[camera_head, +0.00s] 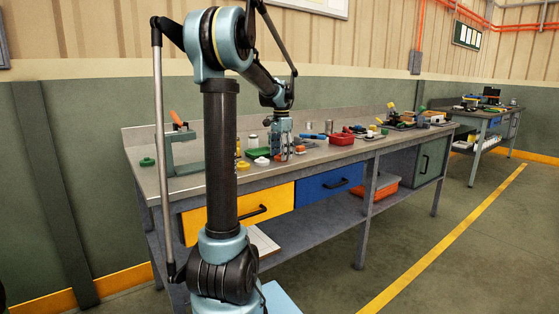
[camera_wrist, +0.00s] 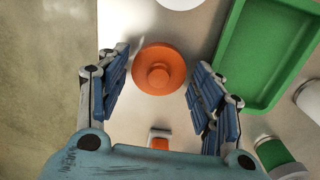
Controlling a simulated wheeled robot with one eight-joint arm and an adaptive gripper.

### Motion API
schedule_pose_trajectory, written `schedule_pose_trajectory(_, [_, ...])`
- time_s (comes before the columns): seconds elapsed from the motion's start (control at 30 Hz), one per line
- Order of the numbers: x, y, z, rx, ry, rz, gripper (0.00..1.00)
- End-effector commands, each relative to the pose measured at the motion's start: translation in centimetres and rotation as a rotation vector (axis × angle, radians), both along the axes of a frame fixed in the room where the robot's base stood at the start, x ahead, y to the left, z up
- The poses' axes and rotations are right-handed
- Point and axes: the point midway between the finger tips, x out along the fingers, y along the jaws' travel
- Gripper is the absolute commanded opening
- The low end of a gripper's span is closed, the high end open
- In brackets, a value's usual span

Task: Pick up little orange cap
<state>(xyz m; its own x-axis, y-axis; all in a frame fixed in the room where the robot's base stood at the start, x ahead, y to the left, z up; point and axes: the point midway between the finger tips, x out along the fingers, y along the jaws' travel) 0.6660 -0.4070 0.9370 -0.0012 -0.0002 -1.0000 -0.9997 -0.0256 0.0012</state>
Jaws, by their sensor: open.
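The little orange cap (camera_wrist: 156,82) is a round disc with a smaller raised knob in its middle. In the wrist view it sits on the grey bench top (camera_wrist: 185,30), between the open fingers of my gripper (camera_wrist: 160,76). A gap shows on both sides, so the fingers do not appear to touch it. In the head view my gripper (camera_head: 283,155) points down at the bench, low among the small parts. An orange spot (camera_head: 300,149) shows beside it there; I cannot tell if it is the same cap.
A green tray (camera_wrist: 228,38) lies close to the right finger. A small white and orange item (camera_wrist: 159,141) sits near my wrist. A green-and-white cylinder (camera_wrist: 274,154) is at lower right.

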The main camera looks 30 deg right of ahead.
Motion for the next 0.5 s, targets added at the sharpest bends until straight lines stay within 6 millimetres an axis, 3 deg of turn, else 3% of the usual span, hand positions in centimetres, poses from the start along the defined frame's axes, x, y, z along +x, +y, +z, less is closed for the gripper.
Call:
schedule_pose_trajectory(0.3, [-0.01,0.01,-0.55,0.000,0.000,0.000,0.60])
schedule_pose_trajectory(0.4, [-0.01,0.01,-0.54,0.000,0.000,0.000,0.42])
schedule_pose_trajectory(0.5, [-0.01,0.00,-0.53,0.000,0.000,0.000,0.40])
